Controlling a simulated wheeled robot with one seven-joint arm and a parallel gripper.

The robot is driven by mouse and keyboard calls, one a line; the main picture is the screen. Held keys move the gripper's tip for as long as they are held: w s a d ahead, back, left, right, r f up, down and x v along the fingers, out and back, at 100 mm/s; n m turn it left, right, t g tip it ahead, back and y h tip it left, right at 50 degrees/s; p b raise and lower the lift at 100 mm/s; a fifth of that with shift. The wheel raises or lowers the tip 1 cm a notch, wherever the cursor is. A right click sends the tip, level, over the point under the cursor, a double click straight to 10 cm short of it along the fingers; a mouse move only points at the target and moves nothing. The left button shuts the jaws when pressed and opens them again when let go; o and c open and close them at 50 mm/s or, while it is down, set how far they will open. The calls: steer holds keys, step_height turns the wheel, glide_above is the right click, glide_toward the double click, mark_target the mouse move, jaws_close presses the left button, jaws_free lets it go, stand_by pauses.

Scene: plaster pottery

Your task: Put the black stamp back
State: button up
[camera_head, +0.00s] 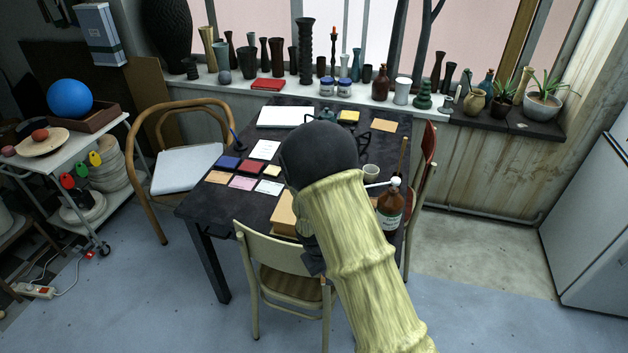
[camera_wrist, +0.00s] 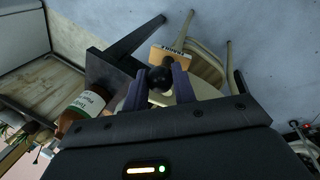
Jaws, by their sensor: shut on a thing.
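My gripper (camera_wrist: 160,78) shows in the wrist view, its two fingers closed around the dark round knob of the black stamp (camera_wrist: 158,76). The stamp's lower part is hidden in that view. Behind the stamp is a tan box (camera_wrist: 169,54) marked FRAGILE; I cannot tell whether they touch. In the head view my arm hides the stamp and most of the gripper. The box shows there in part at the table's front edge (camera_head: 284,214). The dark table (camera_head: 205,200) holds a blue pad (camera_head: 228,161), a red pad (camera_head: 251,166) and several paper cards.
A brown bottle (camera_head: 390,206) stands on the table right of my arm, near a small cup (camera_head: 370,172). A cream chair (camera_head: 268,255) stands at the front edge, and a wooden chair (camera_head: 180,165) at the left. Vases line the windowsill behind.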

steer(key=d+f+m+g, duration=0.1)
steer(key=d+f+m, duration=0.3)
steer(key=d+f, duration=0.3)
steer(key=shift+s, duration=0.1)
steer(key=shift+d, duration=0.15)
